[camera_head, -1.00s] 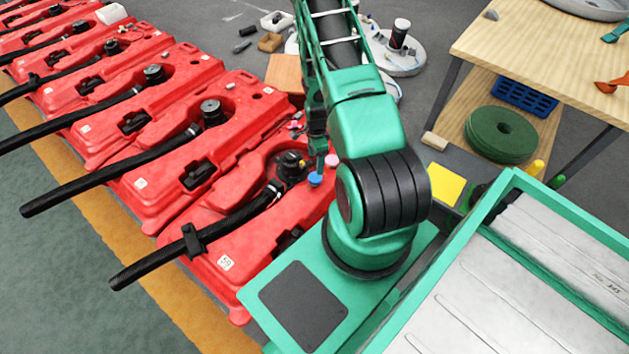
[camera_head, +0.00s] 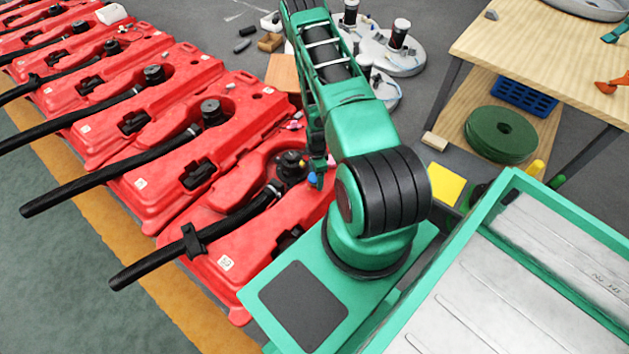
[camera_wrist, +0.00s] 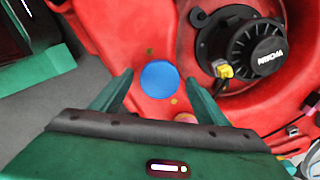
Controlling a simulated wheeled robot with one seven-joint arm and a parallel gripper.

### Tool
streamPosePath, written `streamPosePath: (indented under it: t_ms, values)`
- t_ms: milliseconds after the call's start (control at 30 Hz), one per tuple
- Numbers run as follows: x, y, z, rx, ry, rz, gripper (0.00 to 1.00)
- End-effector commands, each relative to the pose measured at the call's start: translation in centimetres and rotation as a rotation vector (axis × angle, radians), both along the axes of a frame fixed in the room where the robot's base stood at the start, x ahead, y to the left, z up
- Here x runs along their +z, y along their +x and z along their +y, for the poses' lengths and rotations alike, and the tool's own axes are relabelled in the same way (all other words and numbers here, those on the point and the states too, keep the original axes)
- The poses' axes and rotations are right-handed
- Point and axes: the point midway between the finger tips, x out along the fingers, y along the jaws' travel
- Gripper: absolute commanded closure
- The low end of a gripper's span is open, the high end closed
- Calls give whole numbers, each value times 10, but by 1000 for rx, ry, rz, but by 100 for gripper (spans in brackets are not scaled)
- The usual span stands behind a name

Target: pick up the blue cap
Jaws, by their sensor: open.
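The blue cap (camera_wrist: 159,77) is a round disc on the red surface of the nearest tank (camera_wrist: 150,30), seen in the wrist view. My gripper (camera_wrist: 160,85) is open, with one green finger on each side of the cap in that view. I cannot tell how high the fingertips are above the cap. In the head view my gripper (camera_head: 317,175) is over the right end of the nearest red tank, and a sliver of blue, probably the cap, shows beside it.
A black fitting (camera_wrist: 255,45) with a yellow piece (camera_wrist: 222,69) stands just right of the cap. A pinkish round thing (camera_wrist: 186,118) lies close below it. A row of red tanks with black hoses (camera_head: 110,180) fills the left. A wooden table (camera_head: 530,45) stands at right.

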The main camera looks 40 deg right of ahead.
Motion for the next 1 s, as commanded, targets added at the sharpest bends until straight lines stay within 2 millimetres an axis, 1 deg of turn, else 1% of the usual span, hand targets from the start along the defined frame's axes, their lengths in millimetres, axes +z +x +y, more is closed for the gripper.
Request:
streamPosePath:
  t_ms: [33,100,367,400,467,500,533,567,833,1000]
  values:
    - [-5,0,0,0,0,1,32]
    - [-8,0,0,0,0,0,32]
    - [-10,0,0,0,0,0,32]
    - [-10,0,0,0,0,0,42]
    - [-10,0,0,1,0,0,56]
    - [-10,0,0,1,0,0,66]
    - [-10,0,0,1,0,0,73]
    - [-10,0,0,1,0,0,76]
    - [-9,0,0,1,0,0,76]
    - [-3,1,0,0,0,-1,76]
